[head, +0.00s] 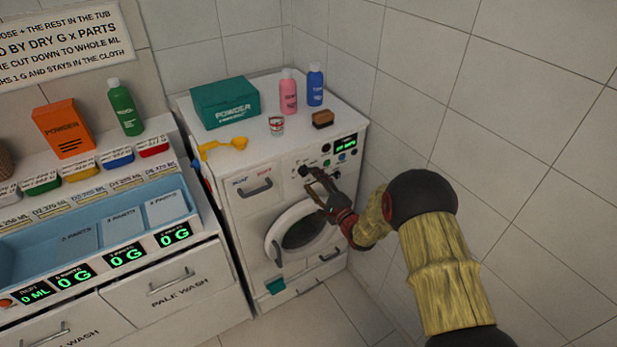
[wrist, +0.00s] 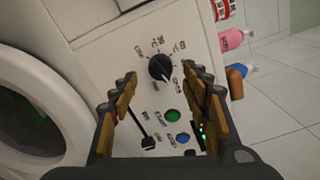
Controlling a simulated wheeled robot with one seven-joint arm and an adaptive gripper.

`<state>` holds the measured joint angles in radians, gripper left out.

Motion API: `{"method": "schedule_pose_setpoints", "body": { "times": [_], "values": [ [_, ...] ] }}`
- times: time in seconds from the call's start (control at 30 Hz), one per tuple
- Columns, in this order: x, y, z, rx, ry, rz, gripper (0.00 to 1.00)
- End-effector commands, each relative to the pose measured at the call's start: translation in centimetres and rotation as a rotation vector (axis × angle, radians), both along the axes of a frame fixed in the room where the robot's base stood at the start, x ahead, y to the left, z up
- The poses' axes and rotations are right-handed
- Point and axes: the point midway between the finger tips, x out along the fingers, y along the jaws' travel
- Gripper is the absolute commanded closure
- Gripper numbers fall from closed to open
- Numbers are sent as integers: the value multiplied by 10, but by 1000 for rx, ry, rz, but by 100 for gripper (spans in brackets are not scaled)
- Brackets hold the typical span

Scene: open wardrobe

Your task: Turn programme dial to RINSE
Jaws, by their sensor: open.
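The programme dial (wrist: 161,67) is a round black knob with a pale pointer line, set in the white front panel of the washing machine (head: 250,213). Small labels ring it, too blurred to read surely. The dial also shows in the head view (head: 304,171), just above my gripper. My gripper (wrist: 160,95) is open and empty. In the wrist view its two brown-padded fingers stand left and right, with the dial between and just beyond the tips. I cannot tell the gap to the panel. In the head view my gripper (head: 322,184) is in front of the panel.
A green button (wrist: 172,115), a blue button (wrist: 183,138) and a black slider (wrist: 147,142) sit near the dial. The round door (head: 302,232) is below. Bottles, a powder box (head: 226,103) and a brown block (head: 323,119) stand on top. A tiled wall is close on the right.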

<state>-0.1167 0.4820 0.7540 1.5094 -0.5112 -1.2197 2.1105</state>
Motion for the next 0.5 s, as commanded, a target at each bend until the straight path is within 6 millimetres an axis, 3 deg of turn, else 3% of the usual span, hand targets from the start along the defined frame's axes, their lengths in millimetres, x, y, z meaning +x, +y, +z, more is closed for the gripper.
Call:
{"method": "schedule_pose_setpoints", "body": {
  "times": [0.3,0.5],
  "values": [
    [-51,-36,0,0,1,-3,53],
    [-66,-45,0,0,-1,-1,53]
  ]
}}
